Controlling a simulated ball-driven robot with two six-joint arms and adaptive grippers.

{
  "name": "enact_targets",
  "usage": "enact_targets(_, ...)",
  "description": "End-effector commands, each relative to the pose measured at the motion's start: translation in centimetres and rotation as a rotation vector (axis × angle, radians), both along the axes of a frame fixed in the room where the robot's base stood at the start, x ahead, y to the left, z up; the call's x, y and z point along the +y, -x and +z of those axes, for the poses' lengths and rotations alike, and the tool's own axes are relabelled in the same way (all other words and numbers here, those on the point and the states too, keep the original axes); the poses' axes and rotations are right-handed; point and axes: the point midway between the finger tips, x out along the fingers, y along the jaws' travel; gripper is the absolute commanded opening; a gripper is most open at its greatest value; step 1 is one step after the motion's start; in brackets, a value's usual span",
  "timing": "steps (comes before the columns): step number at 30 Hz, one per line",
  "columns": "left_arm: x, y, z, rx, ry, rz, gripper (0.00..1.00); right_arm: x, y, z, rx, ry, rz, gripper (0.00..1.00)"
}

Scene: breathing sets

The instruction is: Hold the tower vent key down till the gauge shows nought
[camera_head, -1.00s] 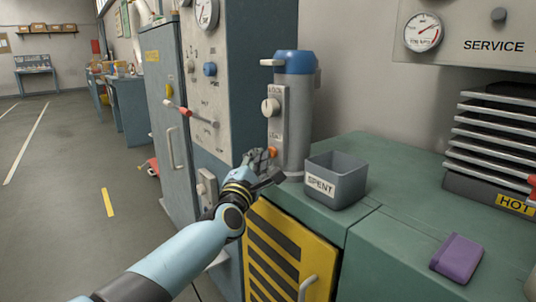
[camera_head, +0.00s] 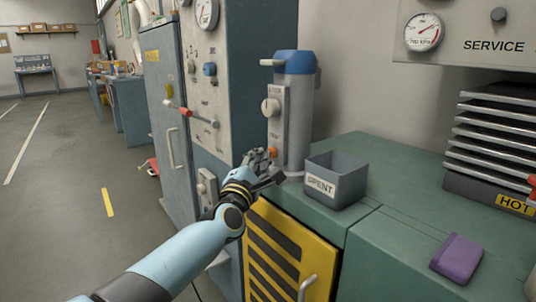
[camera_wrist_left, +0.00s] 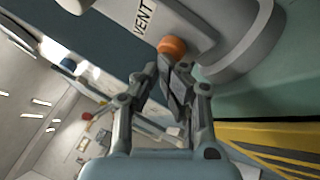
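The tower (camera_head: 296,115) is a grey upright cylinder with a blue cap on the green bench. Its vent key is the orange round button (camera_head: 273,152) low on its front plate; in the left wrist view the key (camera_wrist_left: 172,46) sits beside the word VENT. My left gripper (camera_head: 262,160) is at the key, its fingers together and empty. In the left wrist view its fingertips (camera_wrist_left: 168,72) meet right at the key and seem to touch it; how far it is pressed cannot be told. One gauge (camera_head: 206,13) is on the cabinet panel, another (camera_head: 423,32) on the service panel. My right gripper is out of view.
A grey SPENT bin (camera_head: 337,180) stands close right of the tower. A purple block (camera_head: 457,258) lies on the bench (camera_head: 385,245). A slatted rack marked HOT (camera_head: 500,145) is at the right. The grey-blue cabinet (camera_head: 245,80) rises to the tower's left.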

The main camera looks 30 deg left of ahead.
Motion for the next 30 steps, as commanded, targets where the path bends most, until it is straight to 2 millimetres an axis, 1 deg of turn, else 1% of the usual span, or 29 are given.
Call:
enact_targets(22,0.0,0.0,0.0,0.000,0.000,-0.001,0.00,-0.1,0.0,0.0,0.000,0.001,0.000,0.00)
enact_targets(30,0.5,1.2,0.0,0.001,0.000,0.000,0.00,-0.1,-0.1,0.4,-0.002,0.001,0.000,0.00)
